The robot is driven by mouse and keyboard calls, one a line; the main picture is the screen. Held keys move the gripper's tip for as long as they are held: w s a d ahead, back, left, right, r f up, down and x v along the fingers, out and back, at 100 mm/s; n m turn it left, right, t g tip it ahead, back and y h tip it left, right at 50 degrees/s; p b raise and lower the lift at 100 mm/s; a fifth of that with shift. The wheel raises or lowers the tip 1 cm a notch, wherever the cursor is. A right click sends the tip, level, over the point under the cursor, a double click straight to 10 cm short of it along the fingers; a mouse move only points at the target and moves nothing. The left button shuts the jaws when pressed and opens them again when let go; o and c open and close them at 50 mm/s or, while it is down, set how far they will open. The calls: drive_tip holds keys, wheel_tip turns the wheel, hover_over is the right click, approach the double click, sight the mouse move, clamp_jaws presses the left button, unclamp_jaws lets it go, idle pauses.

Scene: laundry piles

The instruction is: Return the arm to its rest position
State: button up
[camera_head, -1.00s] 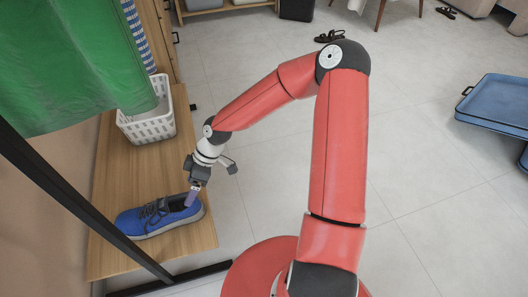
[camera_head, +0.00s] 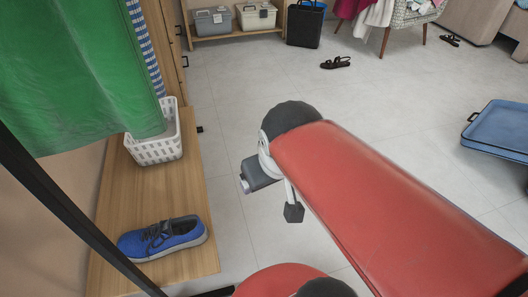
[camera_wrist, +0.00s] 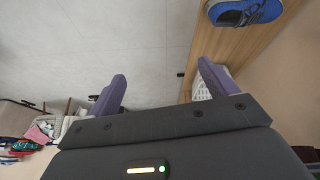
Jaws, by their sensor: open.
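My gripper (camera_wrist: 160,90) shows in the wrist view with its two purple fingers wide apart and nothing between them. A blue shoe (camera_head: 162,238) with a grey sole lies on the wooden bench (camera_head: 190,190), apart from my arm. The shoe also shows at the top right of the wrist view (camera_wrist: 243,10).
A white basket (camera_head: 155,150) stands on the bench below a hanging green cloth (camera_head: 75,75). A black rack post (camera_head: 60,205) crosses the left side. A blue suitcase (camera_head: 498,130) lies at the right.

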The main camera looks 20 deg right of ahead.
drive_tip(key=shift+s+d+r+m+t+y, duration=0.1)
drive_tip(key=shift+s+r+m, duration=0.1)
drive_tip(key=shift+s, duration=0.2)
drive_tip(key=shift+s+r+m+t+y, duration=0.1)
drive_tip(key=shift+s+r+m, duration=0.15)
drive_tip(key=shift+s, duration=0.15)
drive_tip(key=shift+s+d+r+m+t+y, duration=0.1)
drive_tip(key=shift+s+r+m, duration=0.1)
drive_tip(key=shift+s, duration=0.2)
